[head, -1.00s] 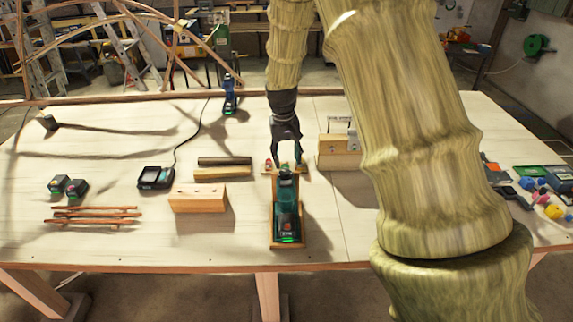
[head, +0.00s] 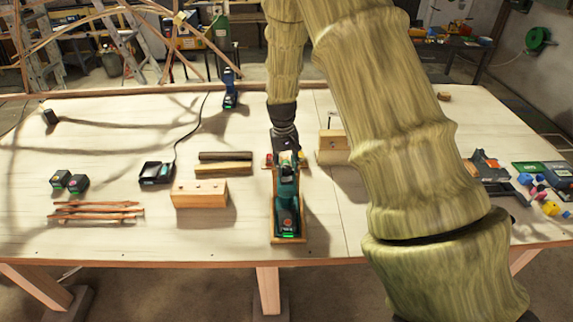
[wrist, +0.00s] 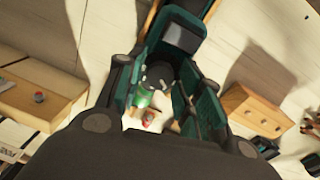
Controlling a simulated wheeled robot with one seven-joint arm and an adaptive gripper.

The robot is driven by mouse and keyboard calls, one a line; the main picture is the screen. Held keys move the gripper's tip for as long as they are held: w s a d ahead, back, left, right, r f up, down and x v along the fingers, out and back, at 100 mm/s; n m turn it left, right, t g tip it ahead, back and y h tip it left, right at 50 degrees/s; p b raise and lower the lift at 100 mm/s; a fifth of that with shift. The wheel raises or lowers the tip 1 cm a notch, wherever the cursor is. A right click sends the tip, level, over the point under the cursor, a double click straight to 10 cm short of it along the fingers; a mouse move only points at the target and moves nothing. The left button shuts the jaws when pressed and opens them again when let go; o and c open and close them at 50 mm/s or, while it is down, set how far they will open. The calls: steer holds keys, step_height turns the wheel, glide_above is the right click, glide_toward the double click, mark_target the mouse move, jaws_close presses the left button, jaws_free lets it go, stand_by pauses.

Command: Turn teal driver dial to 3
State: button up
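The teal driver (head: 286,208) lies in a wooden cradle on the workbench, with a green light at its near end. In the wrist view its body (wrist: 185,38) runs up and away from my gripper (wrist: 163,78). My gripper (head: 286,150) is right over the driver's far end, pointing down. Its two fingers are apart, one on each side of a round dark dial (wrist: 159,76). Whether the fingers touch the dial cannot be told. The dial's numbers are not legible. A green part and a red part show below the dial between the fingers.
A wooden block (head: 199,194) and dark and light strips (head: 224,156) lie left of the driver. A charger (head: 156,172), two batteries (head: 70,182) and thin sticks (head: 96,211) are farther left. Another wooden block (head: 332,140) stands right. A blue driver (head: 230,90) stands behind.

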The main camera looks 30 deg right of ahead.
steer(key=shift+w, duration=0.1)
steer(key=c, duration=0.5)
steer(key=shift+c, duration=0.2)
steer(key=shift+m, duration=0.3)
steer(key=shift+f+m+b, duration=0.1)
steer(key=shift+m+b, duration=0.3)
steer(key=shift+m, duration=2.3)
steer(key=shift+b, duration=0.3)
